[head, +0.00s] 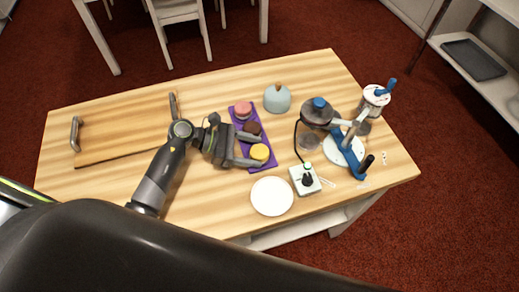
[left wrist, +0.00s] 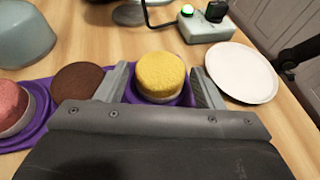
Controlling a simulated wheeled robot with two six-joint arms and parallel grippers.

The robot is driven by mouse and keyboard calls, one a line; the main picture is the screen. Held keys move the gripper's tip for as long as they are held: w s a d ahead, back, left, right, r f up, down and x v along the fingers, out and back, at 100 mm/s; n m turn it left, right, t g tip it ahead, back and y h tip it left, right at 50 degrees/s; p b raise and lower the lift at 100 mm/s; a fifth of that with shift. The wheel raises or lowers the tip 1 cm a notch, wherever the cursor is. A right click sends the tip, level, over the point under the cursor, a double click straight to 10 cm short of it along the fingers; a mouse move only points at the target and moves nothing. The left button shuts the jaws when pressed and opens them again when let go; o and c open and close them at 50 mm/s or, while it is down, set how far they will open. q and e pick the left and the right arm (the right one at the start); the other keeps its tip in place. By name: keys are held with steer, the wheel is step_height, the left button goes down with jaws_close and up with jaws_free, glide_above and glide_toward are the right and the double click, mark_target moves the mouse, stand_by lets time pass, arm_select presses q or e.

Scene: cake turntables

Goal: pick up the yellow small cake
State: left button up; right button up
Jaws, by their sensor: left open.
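The yellow small cake (head: 260,152) sits at the near end of a purple mat (head: 242,117) on the wooden table. In the left wrist view the yellow cake (left wrist: 161,74) stands upright on a pale base, between the fingertips of my left gripper (left wrist: 158,85). In the head view my left gripper (head: 248,148) comes in from the left and is open, one finger on each side of the cake. I cannot tell whether the fingers touch it. A brown cake (left wrist: 80,82) and a pink cake (left wrist: 10,105) are on the same mat. My right gripper does not show.
A white plate (head: 271,196) lies near the cake. A control box (head: 305,179) with a green light is beside it.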

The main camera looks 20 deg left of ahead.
arm_select(q)
steer(key=shift+w+d+f, duration=0.1)
steer(key=shift+d+f, duration=0.1)
steer(key=shift+d, duration=0.2)
steer(key=c, duration=0.7)
steer(key=shift+r, duration=0.1)
steer(key=shift+c, duration=0.2)
